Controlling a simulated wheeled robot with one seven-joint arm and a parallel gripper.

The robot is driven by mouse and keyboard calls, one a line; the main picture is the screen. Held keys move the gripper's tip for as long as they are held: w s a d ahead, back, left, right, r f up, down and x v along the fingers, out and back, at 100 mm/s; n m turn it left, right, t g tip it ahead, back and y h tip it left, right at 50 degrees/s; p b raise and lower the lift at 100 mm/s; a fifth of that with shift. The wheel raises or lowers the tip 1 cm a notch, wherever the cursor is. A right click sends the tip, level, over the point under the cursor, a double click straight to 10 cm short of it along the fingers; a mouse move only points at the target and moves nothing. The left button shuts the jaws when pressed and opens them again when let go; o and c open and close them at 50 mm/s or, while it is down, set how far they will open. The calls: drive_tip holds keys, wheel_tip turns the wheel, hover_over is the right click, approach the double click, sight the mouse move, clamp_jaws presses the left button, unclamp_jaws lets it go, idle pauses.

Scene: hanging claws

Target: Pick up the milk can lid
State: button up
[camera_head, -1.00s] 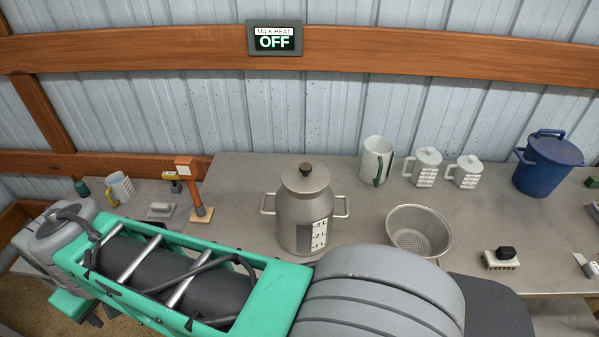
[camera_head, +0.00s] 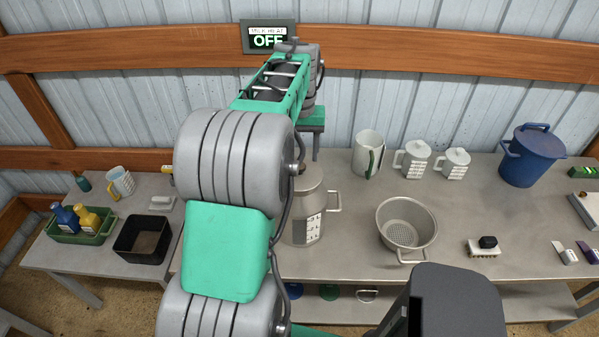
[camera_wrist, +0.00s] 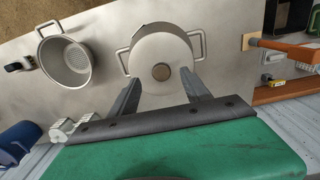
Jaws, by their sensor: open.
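The milk can (camera_head: 308,222) is a grey metal can with two side handles and a printed scale, upright on the table. My arm covers its left part and most of its top in the head view. In the wrist view the round milk can lid (camera_wrist: 148,55) sits on the can with a brown knob (camera_wrist: 161,72) at its centre. My gripper (camera_wrist: 160,84) is open, with its two fingers apart on either side below the knob in the picture. The fingers hold nothing, and I cannot tell their height above the lid.
A metal strainer (camera_head: 407,225) stands right of the can. A white jug (camera_head: 368,154), two lidded measuring cups and a blue lidded pot (camera_head: 536,157) stand behind and right. A black bin (camera_head: 143,240) and a green tray (camera_head: 82,238) are on the left table.

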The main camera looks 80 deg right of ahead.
sight(300, 165)
wheel_tip(300, 165, down, 4)
drive_tip(key=shift+w+d+r+p, duration=0.1)
drive_tip(key=shift+p, duration=0.3)
drive_tip(key=shift+c, duration=0.6)
clamp_jaws()
